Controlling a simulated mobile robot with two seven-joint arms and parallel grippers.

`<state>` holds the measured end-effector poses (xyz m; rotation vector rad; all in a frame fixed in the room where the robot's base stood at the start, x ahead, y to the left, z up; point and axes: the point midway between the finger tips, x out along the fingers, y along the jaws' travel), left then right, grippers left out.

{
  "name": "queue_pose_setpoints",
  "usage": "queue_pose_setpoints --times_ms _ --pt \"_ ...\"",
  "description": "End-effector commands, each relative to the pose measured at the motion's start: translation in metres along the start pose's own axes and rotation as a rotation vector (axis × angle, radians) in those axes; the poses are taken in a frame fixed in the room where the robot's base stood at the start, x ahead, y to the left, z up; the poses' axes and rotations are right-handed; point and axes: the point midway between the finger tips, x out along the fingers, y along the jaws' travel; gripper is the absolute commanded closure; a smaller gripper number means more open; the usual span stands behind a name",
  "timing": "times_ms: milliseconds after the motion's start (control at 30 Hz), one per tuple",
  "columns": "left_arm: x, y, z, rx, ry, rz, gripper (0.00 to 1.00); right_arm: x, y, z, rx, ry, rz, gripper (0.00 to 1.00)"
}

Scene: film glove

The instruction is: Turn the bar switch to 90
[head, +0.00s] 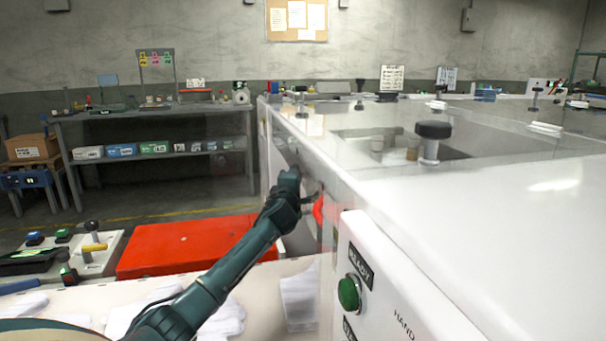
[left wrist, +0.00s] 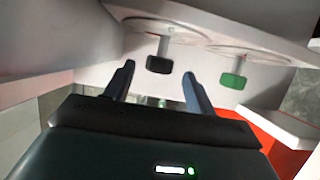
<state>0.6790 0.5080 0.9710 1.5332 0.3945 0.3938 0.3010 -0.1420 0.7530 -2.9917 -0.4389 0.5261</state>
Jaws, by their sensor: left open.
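My left gripper (head: 307,200) reaches to the side panel of the white machine in the head view, and its fingertips are partly hidden there. In the left wrist view the left gripper (left wrist: 158,76) is open, with its two fingers apart. A black knob on a grey stem (left wrist: 160,64), likely the bar switch, stands out from a round plate just beyond and between the fingertips. I see no grip on it, and its angle cannot be read. A green knob (left wrist: 233,80) on a similar stem is to its right. My right gripper is not in view.
The white machine (head: 480,215) fills the right side. A green button (head: 350,293) under a READY label and a red part (head: 318,208) are on its side.

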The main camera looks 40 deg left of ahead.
Motion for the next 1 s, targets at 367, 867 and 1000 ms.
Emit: queue_pose_setpoints --times_ms 367,867,1000 --pt "0.047 0.0 0.0 0.001 0.002 0.001 0.45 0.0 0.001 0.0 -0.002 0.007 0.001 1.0" --pt "0.063 0.001 -0.001 0.001 0.0 0.001 0.45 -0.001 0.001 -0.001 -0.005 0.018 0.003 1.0" --pt "0.063 0.001 -0.001 0.001 0.0 0.001 0.46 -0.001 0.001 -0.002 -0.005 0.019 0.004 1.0"
